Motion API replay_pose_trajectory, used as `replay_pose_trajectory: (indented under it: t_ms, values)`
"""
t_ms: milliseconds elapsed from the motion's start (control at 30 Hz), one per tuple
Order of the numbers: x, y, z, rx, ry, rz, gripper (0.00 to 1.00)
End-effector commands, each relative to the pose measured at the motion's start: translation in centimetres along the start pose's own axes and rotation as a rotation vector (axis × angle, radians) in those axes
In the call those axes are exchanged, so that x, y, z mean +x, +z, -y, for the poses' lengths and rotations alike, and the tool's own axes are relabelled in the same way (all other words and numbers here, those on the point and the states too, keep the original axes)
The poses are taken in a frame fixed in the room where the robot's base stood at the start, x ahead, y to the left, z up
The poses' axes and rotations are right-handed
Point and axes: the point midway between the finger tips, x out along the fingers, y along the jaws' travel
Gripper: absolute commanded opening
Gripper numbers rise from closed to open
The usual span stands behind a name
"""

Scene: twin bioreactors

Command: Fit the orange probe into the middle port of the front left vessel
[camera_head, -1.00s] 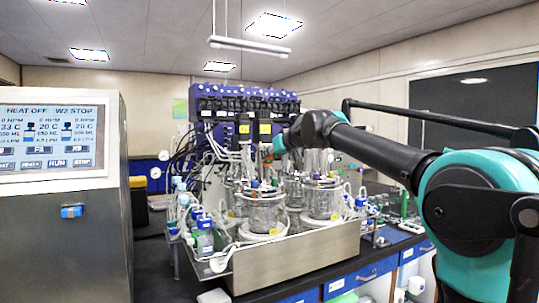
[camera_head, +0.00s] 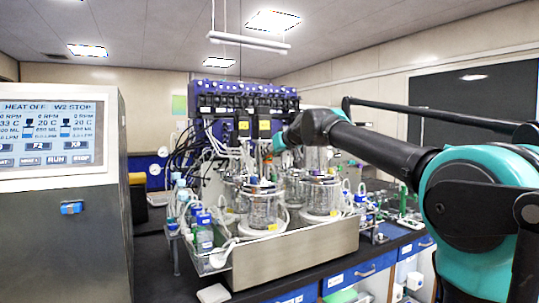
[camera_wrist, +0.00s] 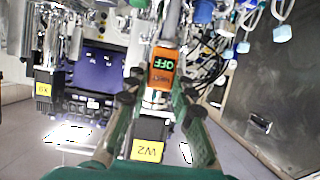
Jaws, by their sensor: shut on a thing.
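My gripper (camera_wrist: 160,84) is shut on the orange probe (camera_wrist: 163,66), which has a small dark display with green characters. In the wrist view its grey shaft runs toward the top of the picture. In the head view my gripper (camera_head: 279,143) is above the vessels, close to the black motor blocks, and the probe cannot be made out clearly. The front left vessel (camera_head: 262,208) is a glass jar with a metal lid crowded with fittings. It stands below and slightly left of my gripper. Its middle port and the probe's lower tip cannot be told apart from the fittings.
The front right glass vessel (camera_head: 320,197) stands beside it in a metal tray (camera_head: 290,262). Black motors with yellow labels (camera_wrist: 149,140) are close to my gripper. Tubing and blue-capped bottles (camera_head: 204,236) crowd the left. A control cabinet (camera_head: 62,235) stands far left.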

Motion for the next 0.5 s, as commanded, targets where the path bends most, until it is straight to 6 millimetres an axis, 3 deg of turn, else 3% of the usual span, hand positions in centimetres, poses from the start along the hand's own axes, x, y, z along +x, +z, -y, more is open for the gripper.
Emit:
replay_pose_trajectory:
  t_ms: [500]
  values:
    - [0.18,0.38,0.00,0.000,0.000,0.000,0.00]
